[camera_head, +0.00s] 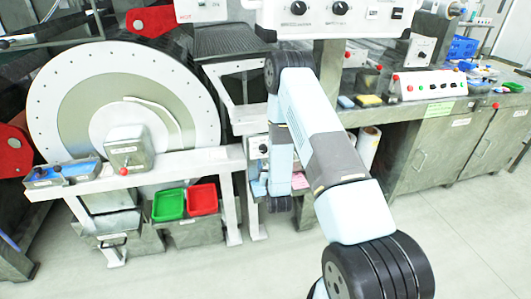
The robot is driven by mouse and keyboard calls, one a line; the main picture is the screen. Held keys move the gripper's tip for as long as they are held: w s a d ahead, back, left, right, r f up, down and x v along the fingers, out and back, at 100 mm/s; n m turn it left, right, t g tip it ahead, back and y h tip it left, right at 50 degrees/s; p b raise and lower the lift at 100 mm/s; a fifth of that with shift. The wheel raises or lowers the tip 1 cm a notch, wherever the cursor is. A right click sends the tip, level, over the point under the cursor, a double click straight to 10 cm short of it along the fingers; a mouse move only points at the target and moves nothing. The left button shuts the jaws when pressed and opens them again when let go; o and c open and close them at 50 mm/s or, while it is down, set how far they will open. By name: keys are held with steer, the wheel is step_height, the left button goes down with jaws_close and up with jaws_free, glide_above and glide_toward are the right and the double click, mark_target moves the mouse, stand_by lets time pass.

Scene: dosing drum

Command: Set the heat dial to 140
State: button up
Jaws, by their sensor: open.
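Two black dials with white marks, a left one (298,8) and a right one (340,7), sit on a white panel (318,28) at the top middle. Another dark dial (422,55) is on a white box at the upper right. A small dark dial (263,148) shows on a pale box beside my arm. The lettering is too small to tell which dial is for heat, or its setting. My arm rises from the lower right and bends down in the middle, in front of the bench. I cannot make out my gripper's fingers.
A large round drum (125,100) fills the left. Green (169,205) and red (202,199) trays sit low below it. A grey workbench (435,152) with a button box (430,85) runs along the right. The floor (460,235) at the right is clear.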

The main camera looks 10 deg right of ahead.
mark_target(264, 150)
steer(key=w, duration=0.9)
steer(key=shift+w+d, duration=0.3)
steer(key=c, duration=1.1)
steer(key=shift+o, duration=0.2)
steer(key=shift+d, duration=0.2)
